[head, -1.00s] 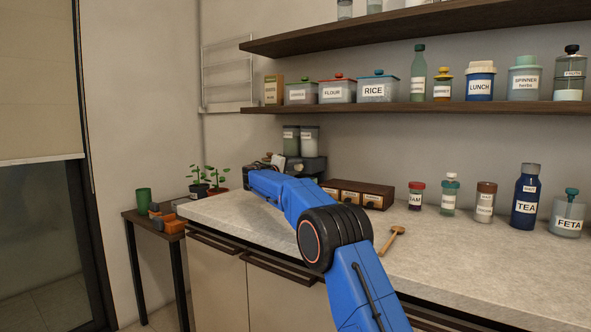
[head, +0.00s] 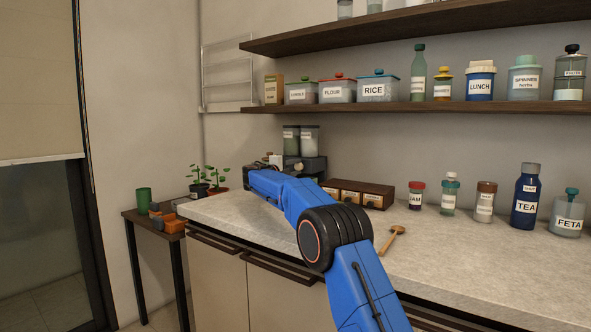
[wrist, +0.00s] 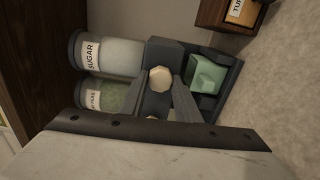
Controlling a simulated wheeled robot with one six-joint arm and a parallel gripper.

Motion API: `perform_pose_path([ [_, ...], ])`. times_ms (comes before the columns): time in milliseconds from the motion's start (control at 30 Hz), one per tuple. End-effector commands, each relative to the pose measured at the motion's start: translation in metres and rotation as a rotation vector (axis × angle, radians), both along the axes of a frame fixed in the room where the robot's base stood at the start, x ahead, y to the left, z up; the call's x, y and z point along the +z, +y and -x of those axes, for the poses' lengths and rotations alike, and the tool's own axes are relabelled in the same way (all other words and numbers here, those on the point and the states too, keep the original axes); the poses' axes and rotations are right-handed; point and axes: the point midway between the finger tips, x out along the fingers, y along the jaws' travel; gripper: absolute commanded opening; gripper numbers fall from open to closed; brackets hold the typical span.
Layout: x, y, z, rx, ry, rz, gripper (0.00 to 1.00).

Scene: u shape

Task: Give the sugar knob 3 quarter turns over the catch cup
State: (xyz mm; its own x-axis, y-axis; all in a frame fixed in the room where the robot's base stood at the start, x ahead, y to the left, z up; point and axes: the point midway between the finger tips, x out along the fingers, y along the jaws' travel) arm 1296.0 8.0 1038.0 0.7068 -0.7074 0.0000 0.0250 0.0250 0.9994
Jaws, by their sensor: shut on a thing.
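The dispenser has two clear canisters side by side. In the wrist view the sugar canister (wrist: 120,56), labelled SUGAR, holds white contents, and the other canister (wrist: 103,95) holds green. The pale faceted sugar knob (wrist: 160,78) is on the dark dispenser body (wrist: 163,52). My gripper (wrist: 161,82) is shut on this knob, a finger on each side. A second pale knob (wrist: 157,106) is partly hidden between the fingers. The pale green catch cup (wrist: 207,74) sits in the dark tray beside the knobs. The head view shows the sugar canister (head: 309,139) at the counter's far end.
A wooden drawer box (head: 358,194) stands right of the dispenser. Several jars and a wooden spoon (head: 392,240) are farther right on the counter (head: 455,255). Potted plants (head: 217,183) are on the left. Shelves (head: 400,106) hang above.

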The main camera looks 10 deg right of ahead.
Motion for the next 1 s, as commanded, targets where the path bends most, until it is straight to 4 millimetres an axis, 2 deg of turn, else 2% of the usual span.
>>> perform_pose_path([
  [33,-0.001,0.002,0.0,0.003,0.001,0.001,0.07],
  [67,-0.001,0.002,0.0,0.003,0.0,0.0,0.34],
  [100,-0.001,0.002,0.0,0.003,0.0,0.0,0.44],
  [133,-0.001,0.001,0.0,0.002,0.0,0.0,0.47],
  [400,0.0,0.001,0.0,0.001,0.0,0.0,0.47],
  [567,0.001,0.008,0.007,0.002,-0.001,-0.001,0.47],
  [1000,0.0,0.066,0.064,0.003,0.001,0.0,0.47],
])
